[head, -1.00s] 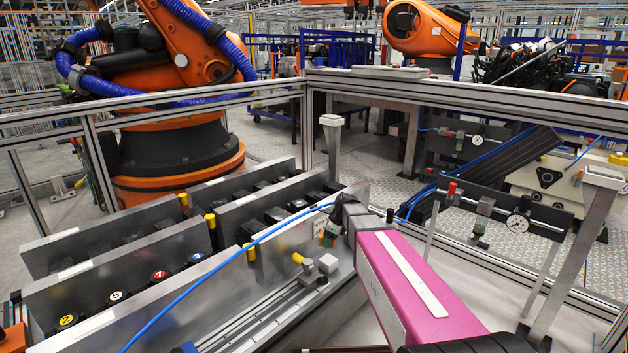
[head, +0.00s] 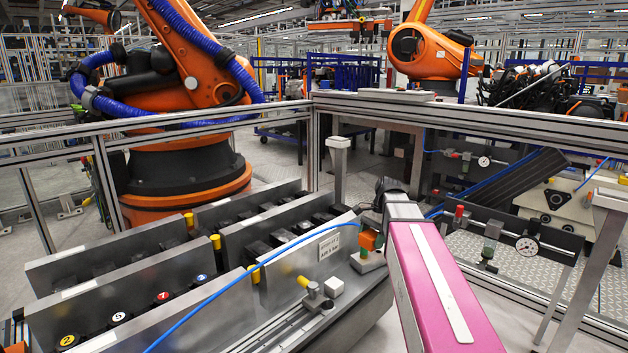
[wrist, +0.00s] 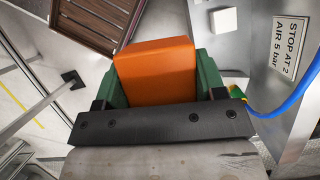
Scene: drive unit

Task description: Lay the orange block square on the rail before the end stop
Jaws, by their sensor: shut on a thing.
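The orange block (wrist: 155,68) sits between the green finger pads of my gripper (wrist: 160,82) in the wrist view. In the head view the block (head: 369,240) shows small at the far end of my pink arm, with a green pad beside it. My gripper is shut on the block. The metal rail (head: 272,332) runs along the front of the bench at lower centre. A small white cube (head: 334,287) stands left of and nearer than the block. A pale piece (head: 367,262) lies just below the block; I cannot tell whether they touch or which piece is the end stop.
A yellow-tipped fitting (head: 312,290) stands beside the cube. A blue hose (head: 255,270) arches over the bench and passes near my gripper in the wrist view. A sign plate (wrist: 285,45) and upright metal plates (head: 110,275) stand to the left in the head view. Fence posts (head: 339,165) rise behind.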

